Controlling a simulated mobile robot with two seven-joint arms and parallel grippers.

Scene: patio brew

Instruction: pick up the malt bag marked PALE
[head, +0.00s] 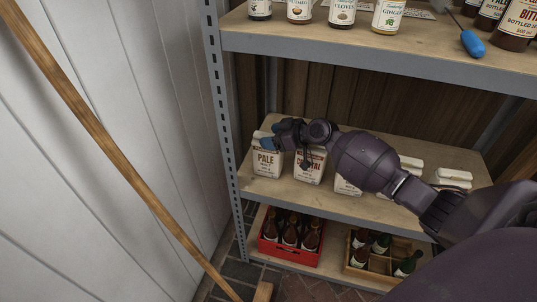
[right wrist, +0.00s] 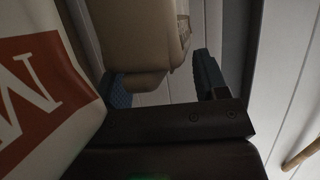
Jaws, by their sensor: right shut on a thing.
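The malt bag marked PALE (head: 265,162) stands upright at the left end of the middle shelf, its brown label facing out. My right gripper (head: 268,140) is at the folded top of this bag, with its blue fingertips shut on it. I cannot tell whether the bag's base is clear of the shelf. My left gripper is not in view.
More bags (head: 453,178) stand further right. The upper shelf (head: 300,38) is overhead. A metal post (head: 222,110) and white wall are left.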

